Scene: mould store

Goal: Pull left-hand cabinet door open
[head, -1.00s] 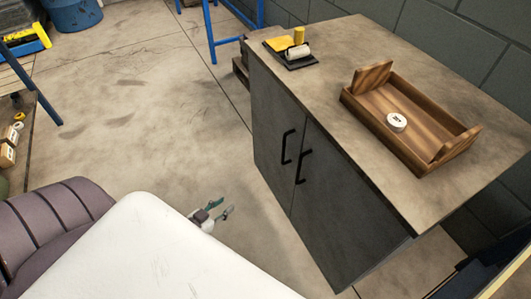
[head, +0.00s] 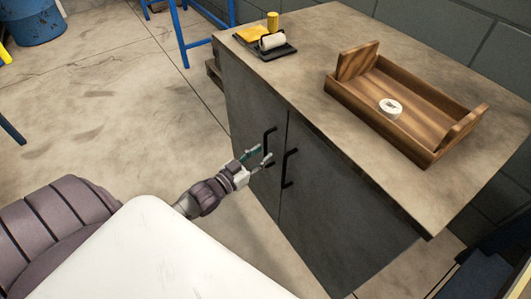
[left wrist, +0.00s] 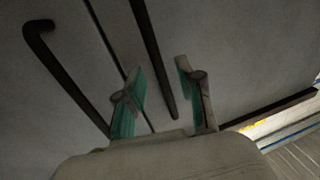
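The grey cabinet's left-hand door (head: 252,112) is closed, flush with the right-hand door (head: 325,215). Its black bar handle (head: 268,143) stands near the seam, with its lower part partly hidden by my left gripper (head: 260,160). My left gripper is open at this handle. In the left wrist view, the left-hand door's handle (left wrist: 154,55) runs between the two spread green-padded fingers (left wrist: 158,90), with gaps on both sides; I cannot tell how deep it sits between them. The right-hand door's handle (left wrist: 62,70) lies outside the fingers. My right gripper is not in view.
On the cabinet top (head: 300,85) are a wooden tray (head: 430,152) with a white roll (head: 390,108), and a black pad (head: 268,50) with yellow items. A blue frame (head: 181,35) stands behind. The floor left of the cabinet (head: 110,120) is clear.

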